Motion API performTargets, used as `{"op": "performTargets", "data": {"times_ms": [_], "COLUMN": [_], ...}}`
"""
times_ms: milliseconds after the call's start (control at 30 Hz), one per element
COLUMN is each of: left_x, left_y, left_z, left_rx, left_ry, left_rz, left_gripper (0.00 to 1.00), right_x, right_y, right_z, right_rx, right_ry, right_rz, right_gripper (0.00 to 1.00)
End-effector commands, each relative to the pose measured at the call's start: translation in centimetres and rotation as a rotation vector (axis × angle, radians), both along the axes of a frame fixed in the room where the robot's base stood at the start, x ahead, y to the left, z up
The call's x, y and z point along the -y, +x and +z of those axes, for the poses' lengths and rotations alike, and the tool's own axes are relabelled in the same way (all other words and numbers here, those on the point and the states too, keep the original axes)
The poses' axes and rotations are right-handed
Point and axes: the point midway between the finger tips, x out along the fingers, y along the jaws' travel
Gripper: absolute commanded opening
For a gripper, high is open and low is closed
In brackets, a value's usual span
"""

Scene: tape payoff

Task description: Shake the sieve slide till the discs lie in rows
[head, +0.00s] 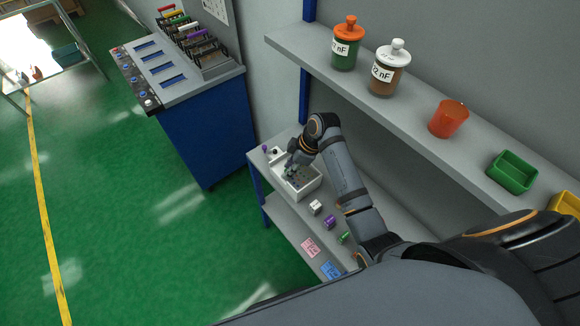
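A white open box (308,187) with a grey floor stands on the small grey table below the shelf. It may be the sieve slide, but I cannot tell for sure. Small dark marks show inside it, too small to make out as discs or rows. My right gripper (291,170) reaches down at the box's far left part. Whether its fingers hold anything there is too small to tell. My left gripper is not in view.
Small white, purple and green parts lie on the table (270,198) in front of the box, near pink (310,247) and blue (331,270) labels. Jars (346,54), an orange cup (448,119) and a green bin (512,173) stand on the shelf above. A blue cabinet (205,140) stands left.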

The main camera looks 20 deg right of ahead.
Motion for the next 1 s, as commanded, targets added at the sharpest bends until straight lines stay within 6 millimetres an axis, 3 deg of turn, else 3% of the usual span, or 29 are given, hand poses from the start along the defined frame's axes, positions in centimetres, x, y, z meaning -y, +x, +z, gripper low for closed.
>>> {"op": "performTargets", "data": {"times_ms": [33, 167, 467, 700, 967, 1000], "left_x": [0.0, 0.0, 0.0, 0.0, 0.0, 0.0], "left_y": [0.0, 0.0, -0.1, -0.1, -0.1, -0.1], "left_z": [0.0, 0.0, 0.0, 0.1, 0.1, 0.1], "left_rx": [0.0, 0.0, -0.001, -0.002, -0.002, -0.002], "left_ry": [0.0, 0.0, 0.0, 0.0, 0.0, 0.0], "left_rz": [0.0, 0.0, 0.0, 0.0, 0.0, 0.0], "left_gripper": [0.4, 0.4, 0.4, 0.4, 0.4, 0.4], "right_x": [0.0, 0.0, 0.0, -0.8, -0.9, -0.9], "right_y": [0.0, 0.0, 0.0, 2.5, 2.6, 2.6], "right_z": [0.0, 0.0, 0.0, 0.1, 0.0, 0.0], "right_rx": [0.0, 0.0, 0.0, 0.0, 0.0, 0.0], "right_ry": [0.0, 0.0, -0.001, 0.0, -0.001, -0.001], "right_rz": [0.0, 0.0, 0.0, 0.0, 0.0, 0.0], "right_gripper": [0.16, 0.0, 0.0, 0.0, 0.0, 0.22]}}
